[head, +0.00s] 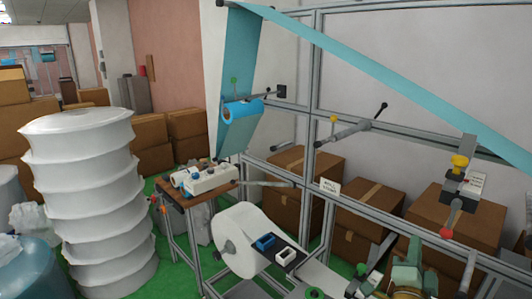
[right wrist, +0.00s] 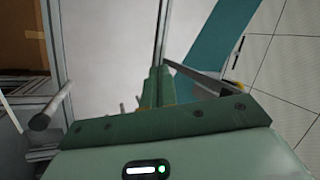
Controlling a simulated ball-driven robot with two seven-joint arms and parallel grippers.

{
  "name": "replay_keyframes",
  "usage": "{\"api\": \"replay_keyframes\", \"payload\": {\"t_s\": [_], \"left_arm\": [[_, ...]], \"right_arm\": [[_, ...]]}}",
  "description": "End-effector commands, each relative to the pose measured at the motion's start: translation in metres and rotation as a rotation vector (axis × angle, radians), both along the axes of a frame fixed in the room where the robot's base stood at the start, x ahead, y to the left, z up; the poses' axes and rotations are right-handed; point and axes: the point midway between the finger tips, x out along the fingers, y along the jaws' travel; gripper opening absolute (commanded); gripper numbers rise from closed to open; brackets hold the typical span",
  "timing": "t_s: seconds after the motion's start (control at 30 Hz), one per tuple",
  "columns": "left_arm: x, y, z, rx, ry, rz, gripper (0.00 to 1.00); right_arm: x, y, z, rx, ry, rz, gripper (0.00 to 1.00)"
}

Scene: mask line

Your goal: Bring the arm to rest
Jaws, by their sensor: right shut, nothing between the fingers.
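My right gripper (head: 412,248) shows at the bottom right of the head view as a green body, in front of the machine frame and apart from the boxes behind. In the right wrist view its green fingers (right wrist: 158,82) are together, with nothing held between them. A dark bar and a teal strip show beyond the fingers there. My left gripper is not in the head view.
A metal frame (head: 313,95) carries a teal web (head: 385,75), a blue roll (head: 242,112) and levers. A large white roll (head: 240,238) stands low at centre. White stacked discs (head: 82,190) stand left. Cardboard boxes (head: 368,215) lie behind the frame.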

Motion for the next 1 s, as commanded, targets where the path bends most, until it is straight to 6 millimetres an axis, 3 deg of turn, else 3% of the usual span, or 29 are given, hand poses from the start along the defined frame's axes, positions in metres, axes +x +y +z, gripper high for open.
{"api": "replay_keyframes", "payload": {"t_s": [0.07, 0.13, 0.2, 0.3, 0.4, 0.53, 0.67, 0.8, 0.83, 1.0], "left_arm": [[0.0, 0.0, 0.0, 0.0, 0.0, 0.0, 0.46], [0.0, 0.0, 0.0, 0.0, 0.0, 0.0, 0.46], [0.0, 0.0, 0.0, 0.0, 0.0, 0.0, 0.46], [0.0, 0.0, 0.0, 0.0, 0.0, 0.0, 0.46], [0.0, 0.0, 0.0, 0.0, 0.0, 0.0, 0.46], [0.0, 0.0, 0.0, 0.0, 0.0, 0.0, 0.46], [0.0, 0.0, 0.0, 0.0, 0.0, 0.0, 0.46], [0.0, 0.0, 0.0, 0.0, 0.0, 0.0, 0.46], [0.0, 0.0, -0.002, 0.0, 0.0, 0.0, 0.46], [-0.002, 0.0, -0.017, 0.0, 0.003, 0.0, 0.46]], "right_arm": [[-0.009, 0.054, 0.01, -0.287, 0.059, 0.179, 0.0], [-0.021, 0.103, 0.002, -0.544, 0.155, 0.338, 0.0], [-0.038, 0.142, -0.023, -0.784, 0.295, 0.478, 0.0], [-0.07, 0.17, -0.072, -1.08, 0.553, 0.625, 0.0], [-0.104, 0.166, -0.113, -1.283, 0.816, 0.695, 0.0], [-0.144, 0.139, -0.145, -1.45, 1.126, 0.71, 0.0], [-0.184, 0.104, -0.157, -1.554, 1.414, 0.671, 0.0], [-0.226, 0.063, -0.154, -1.616, 1.711, 0.588, 0.0], [-0.23, 0.059, -0.159, -1.618, 1.75, 0.582, 0.0], [-0.221, 0.074, -0.242, -1.584, 1.728, 0.703, 0.0]]}}
